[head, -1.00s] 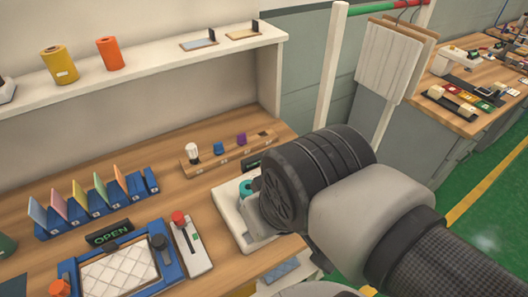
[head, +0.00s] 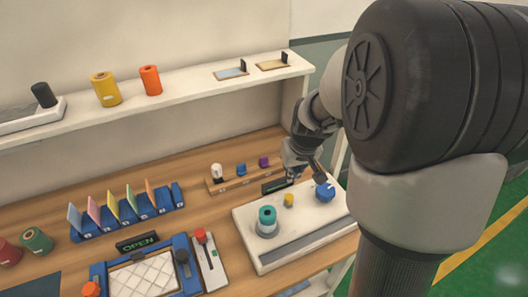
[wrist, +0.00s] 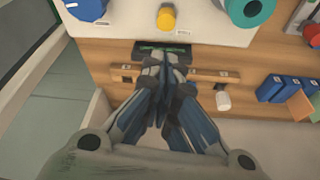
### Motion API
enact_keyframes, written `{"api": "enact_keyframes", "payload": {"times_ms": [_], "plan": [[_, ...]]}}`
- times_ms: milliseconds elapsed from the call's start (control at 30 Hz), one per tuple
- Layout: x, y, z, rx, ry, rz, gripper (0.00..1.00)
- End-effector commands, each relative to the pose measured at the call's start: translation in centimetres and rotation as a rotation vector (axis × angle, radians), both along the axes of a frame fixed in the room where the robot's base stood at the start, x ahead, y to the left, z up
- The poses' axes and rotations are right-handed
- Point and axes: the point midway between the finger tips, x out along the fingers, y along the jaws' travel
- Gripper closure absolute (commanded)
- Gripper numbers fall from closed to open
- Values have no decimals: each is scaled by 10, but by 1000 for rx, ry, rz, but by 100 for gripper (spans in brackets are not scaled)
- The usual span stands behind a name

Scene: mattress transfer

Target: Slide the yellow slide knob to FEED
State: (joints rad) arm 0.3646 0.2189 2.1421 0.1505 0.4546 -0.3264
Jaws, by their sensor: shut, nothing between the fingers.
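The yellow knob (head: 289,200) stands on the white panel (head: 253,250), between a teal spool (head: 267,220) and a blue knob (head: 325,190). It also shows near the top of the wrist view (wrist: 166,18). My gripper (head: 291,178) is shut and empty, just behind the yellow knob near the panel's back edge, apart from the knob. In the wrist view my closed fingertips (wrist: 163,60) lie below the knob, over the small dark display (wrist: 150,46). No FEED label can be read, and the knob's slot cannot be made out.
A wooden rack (head: 238,178) with white, blue and purple pieces stands behind the panel. A blue frame (head: 188,268) with an OPEN sign (head: 138,242) and a red-knobbed lever (head: 201,236) sit to the left. A shelf (head: 200,83) runs above.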

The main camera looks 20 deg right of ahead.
Motion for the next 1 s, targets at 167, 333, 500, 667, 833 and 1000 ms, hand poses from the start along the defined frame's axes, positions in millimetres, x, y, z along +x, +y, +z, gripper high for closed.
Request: {"api": "enact_keyframes", "payload": {"times_ms": [167,333,500,667,833,1000], "plan": [[0,0,0,0,0,0,100],[1,0,-5,1,1,0,100],[8,-1,-29,2,4,0,100],[18,-2,-59,2,3,-2,100],[27,-4,-82,0,2,0,100],[31,-5,-93,0,1,0,100]]}}
